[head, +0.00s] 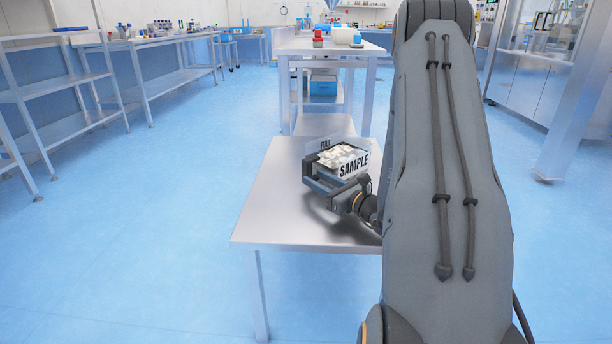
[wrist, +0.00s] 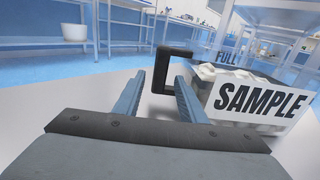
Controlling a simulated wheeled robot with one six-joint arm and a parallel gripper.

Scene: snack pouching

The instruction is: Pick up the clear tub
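The clear tub sits on the metal table; its white SAMPLE label (head: 354,165) faces right in the head view, and pale contents show at its top. In the wrist view the tub (wrist: 262,100) is at the right, with FULL printed above it. A black C-shaped handle (wrist: 176,52) sticks out at its left. My gripper (wrist: 160,76) is open, its two fingers apart, with the handle between the fingertips in the picture. I cannot tell whether they touch it. In the head view my gripper (head: 322,189) is low over the table beside the tub, partly hidden by my arm.
The small metal table (head: 283,215) is bare to the left of the tub. A taller bench (head: 300,47) with several items stands behind it. The blue floor (head: 150,230) is clear at the left.

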